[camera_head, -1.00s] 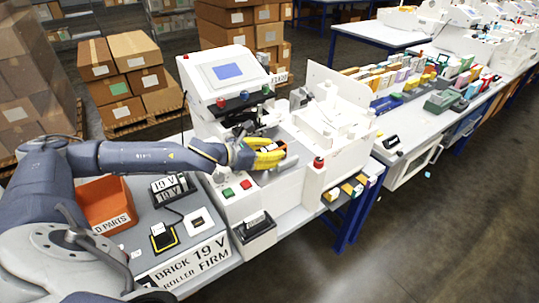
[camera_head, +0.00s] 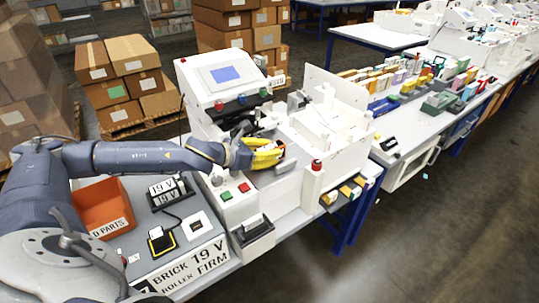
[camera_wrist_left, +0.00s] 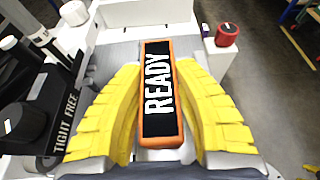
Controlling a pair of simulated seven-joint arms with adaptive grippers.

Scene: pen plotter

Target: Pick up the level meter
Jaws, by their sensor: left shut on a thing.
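The level meter (camera_wrist_left: 160,95) appears to be the orange-edged block with a black face reading "READY" in the left wrist view. My left gripper (camera_head: 268,153) has yellow fingers and is over the bed of the white plotter machine in the head view. In the left wrist view its fingers lie along both long sides of the meter, and it is shut on it. In the head view the fingers mostly hide the meter. I cannot tell whether the meter touches the bed below. My right gripper is not in view.
The white machine (camera_head: 330,128) has a screen console (camera_head: 225,77) behind the gripper and a red knob (camera_wrist_left: 227,34) near it.

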